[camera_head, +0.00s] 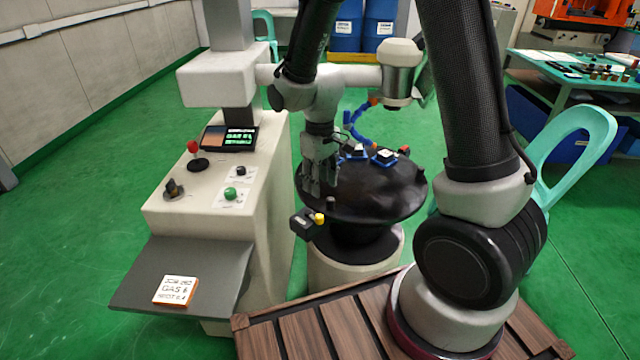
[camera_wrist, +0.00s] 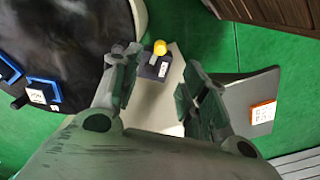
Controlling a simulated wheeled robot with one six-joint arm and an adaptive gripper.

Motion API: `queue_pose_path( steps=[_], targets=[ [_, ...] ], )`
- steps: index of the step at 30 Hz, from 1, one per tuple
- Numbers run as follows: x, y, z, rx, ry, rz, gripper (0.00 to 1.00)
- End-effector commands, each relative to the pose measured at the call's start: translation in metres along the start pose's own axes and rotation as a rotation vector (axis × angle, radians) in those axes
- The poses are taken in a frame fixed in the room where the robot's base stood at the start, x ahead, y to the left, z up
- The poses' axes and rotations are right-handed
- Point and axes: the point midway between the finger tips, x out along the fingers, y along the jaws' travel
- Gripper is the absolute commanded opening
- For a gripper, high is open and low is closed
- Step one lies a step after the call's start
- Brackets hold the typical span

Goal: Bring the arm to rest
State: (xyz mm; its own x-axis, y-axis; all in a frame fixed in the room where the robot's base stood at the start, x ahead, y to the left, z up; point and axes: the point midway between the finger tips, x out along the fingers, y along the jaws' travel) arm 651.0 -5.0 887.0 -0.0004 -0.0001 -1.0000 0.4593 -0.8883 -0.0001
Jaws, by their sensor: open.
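My gripper (camera_head: 320,178) hangs fingers down over the left part of the round black table (camera_head: 362,200), beside the pale machine cabinet. Its fingers are apart in the wrist view (camera_wrist: 155,90), with nothing held between them. My arm is bent above the table.
Blue-based pieces (camera_head: 384,157) sit on the black table. A mint chair (camera_head: 575,150) stands at right. Green floor is free at left.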

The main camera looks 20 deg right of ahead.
Motion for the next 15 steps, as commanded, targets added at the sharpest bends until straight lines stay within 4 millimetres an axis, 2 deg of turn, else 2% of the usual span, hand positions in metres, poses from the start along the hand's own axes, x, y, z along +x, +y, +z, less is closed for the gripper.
queue_pose_path(
  steps=[8, 10, 12, 13, 15],
  targets=[
    [0.000, 0.000, 0.003, 0.007, -0.011, -0.001, 0.43],
    [0.001, -0.002, 0.013, 0.019, -0.050, -0.005, 0.43],
    [0.002, -0.004, 0.032, 0.034, -0.114, -0.011, 0.43],
    [-0.002, -0.005, 0.042, 0.041, -0.138, -0.013, 0.43],
    [-0.023, -0.004, 0.061, 0.067, -0.158, -0.015, 0.43]
  ],
)
